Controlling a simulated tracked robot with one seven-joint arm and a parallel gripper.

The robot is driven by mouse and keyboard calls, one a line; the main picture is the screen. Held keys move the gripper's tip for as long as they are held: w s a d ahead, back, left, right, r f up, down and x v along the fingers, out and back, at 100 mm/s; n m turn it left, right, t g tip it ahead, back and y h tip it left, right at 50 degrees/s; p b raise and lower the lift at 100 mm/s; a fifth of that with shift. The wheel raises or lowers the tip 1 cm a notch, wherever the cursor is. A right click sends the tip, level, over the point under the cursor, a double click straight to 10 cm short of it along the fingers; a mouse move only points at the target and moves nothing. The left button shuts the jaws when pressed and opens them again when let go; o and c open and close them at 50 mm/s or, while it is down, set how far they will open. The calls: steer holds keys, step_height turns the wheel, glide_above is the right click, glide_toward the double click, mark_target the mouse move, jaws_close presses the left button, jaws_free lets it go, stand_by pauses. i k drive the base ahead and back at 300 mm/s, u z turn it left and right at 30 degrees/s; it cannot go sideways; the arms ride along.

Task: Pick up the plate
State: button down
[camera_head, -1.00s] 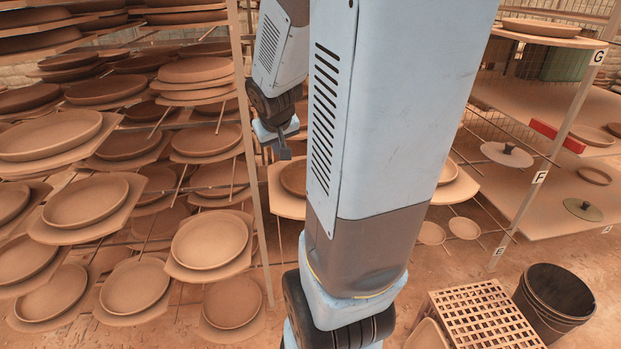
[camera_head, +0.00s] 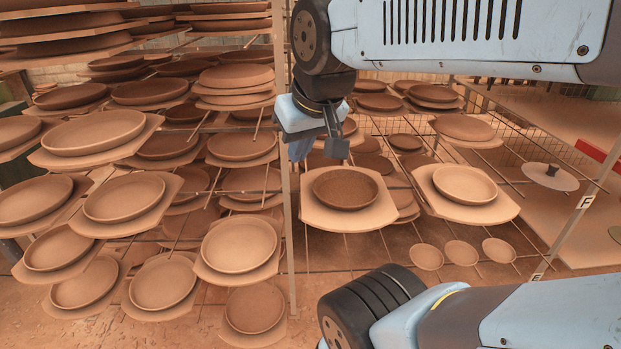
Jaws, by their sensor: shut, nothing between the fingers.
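Many round brown clay plates lie on flat boards on the racks, and I cannot tell which one the task means. A darker plate (camera_head: 345,188) lies on a board (camera_head: 345,217) at the middle, just below my gripper. A lighter plate (camera_head: 464,185) lies on the board to its right. Another plate (camera_head: 239,245) lies lower to the left, past the rack post. My gripper (camera_head: 320,150) is shut and empty, pointing down. It appears above and behind the darker plate, apart from it; the exact gap is hard to tell.
A vertical rack post (camera_head: 289,220) stands just left of the middle board. Thin metal rods run under the boards. Three small plates (camera_head: 461,254) sit low on the right. A lidded disc (camera_head: 550,176) lies on a shelf at the far right.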

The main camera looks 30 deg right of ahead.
mark_target(343, 190)
steer(key=z, duration=1.35)
steer(key=k, duration=0.3)
steer(key=u, duration=0.45)
